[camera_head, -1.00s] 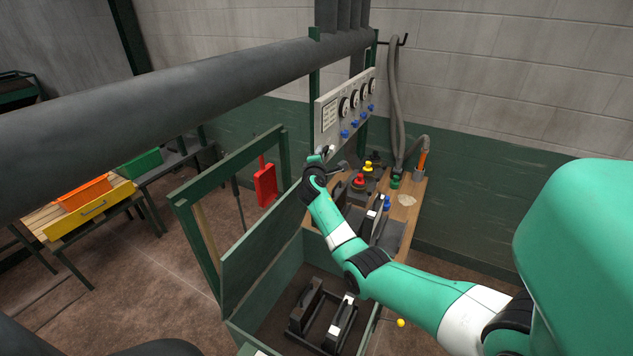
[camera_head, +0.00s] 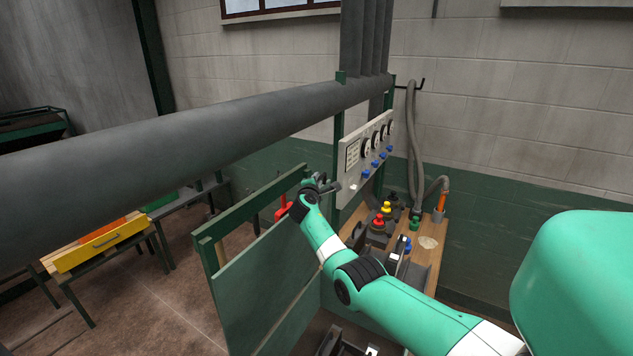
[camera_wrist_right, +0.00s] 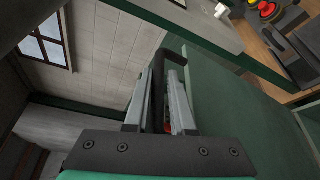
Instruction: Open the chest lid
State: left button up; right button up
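The green chest lid (camera_head: 262,287) stands raised, nearly upright, in the head view. The open chest (camera_head: 345,318) is below and to its right, mostly cut off by the bottom edge and my arm. My right gripper (camera_head: 328,186) is at the lid's upper right corner. In the wrist view, the fingers of the right gripper (camera_wrist_right: 160,95) lie on both sides of a dark bent handle (camera_wrist_right: 158,66) and look closed on it. The lid's green surface (camera_wrist_right: 235,105) lies to the right of the fingers there. My left gripper is not in view.
A green frame (camera_head: 212,236) stands close behind the lid. A grey pipe (camera_head: 180,140) crosses above. A gauge panel (camera_head: 365,155) and a wooden bench (camera_head: 433,247) with red and yellow knobs stand right of the gripper.

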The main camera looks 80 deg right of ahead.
jog(key=o, duration=0.3)
jog(key=shift+a+r, duration=0.15)
jog(key=a+p, duration=0.7)
jog(key=a+r+p, duration=0.1)
jog(key=a+p, duration=0.2)
jog(key=a, duration=0.1)
jog(key=shift+w+a+r, duration=0.1)
jog(key=shift+w, duration=0.05)
dwell(0.4)
